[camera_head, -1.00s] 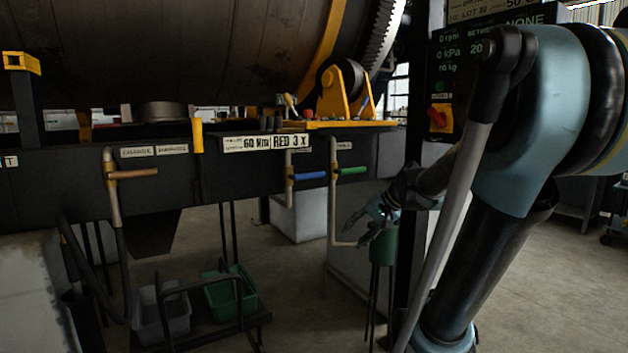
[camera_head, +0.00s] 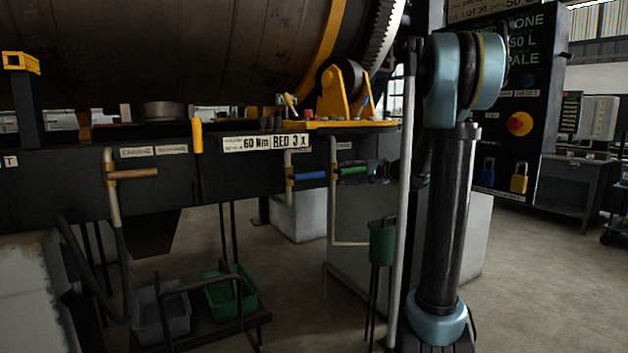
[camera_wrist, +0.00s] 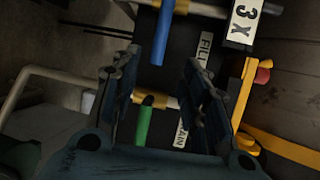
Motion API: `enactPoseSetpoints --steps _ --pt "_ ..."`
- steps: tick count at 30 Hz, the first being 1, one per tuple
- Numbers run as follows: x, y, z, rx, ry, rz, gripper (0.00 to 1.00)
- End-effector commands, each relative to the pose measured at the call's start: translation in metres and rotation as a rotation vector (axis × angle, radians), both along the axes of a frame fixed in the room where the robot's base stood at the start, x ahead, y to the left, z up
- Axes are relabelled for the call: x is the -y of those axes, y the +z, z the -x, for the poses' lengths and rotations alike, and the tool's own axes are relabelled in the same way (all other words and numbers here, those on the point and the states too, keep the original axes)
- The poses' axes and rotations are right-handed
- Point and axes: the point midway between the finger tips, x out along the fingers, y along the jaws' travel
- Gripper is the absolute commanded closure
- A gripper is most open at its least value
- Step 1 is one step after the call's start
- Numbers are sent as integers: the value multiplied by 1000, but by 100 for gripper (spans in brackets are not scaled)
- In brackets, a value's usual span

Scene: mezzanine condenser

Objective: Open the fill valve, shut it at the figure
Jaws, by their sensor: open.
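The blue-handled valve (camera_head: 310,175) hangs on the dark beam. In the wrist view its blue handle (camera_wrist: 160,40) is beside a label reading FILL (camera_wrist: 206,48). The green-handled valve (camera_head: 352,170) is to its right; its green handle (camera_wrist: 144,124) is beside a partly hidden label ending in AIN (camera_wrist: 181,135). My gripper (camera_head: 374,172) is open at the right end of the green handle. In the wrist view the green handle shows between the spread fingers of my gripper (camera_wrist: 160,60); contact is not clear. The display (camera_head: 525,40) is partly covered by my arm; "50 L" shows.
A wooden-handled valve (camera_head: 135,174) is at the left of the beam. A green bucket (camera_head: 381,243) stands below the green valve's pipe. Grey and green bins (camera_head: 232,292) sit on a low cart. The yellow roller bracket (camera_head: 345,95) and large drum (camera_head: 170,50) are above.

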Motion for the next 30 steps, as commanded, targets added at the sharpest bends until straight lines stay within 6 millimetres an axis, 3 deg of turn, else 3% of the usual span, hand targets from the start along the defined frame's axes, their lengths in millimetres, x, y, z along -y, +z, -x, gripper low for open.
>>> enactPoseSetpoints --steps 21,30 --pt "-100 -22 -63 -1 4 2 59" --pt "-132 -29 -83 0 3 2 59"
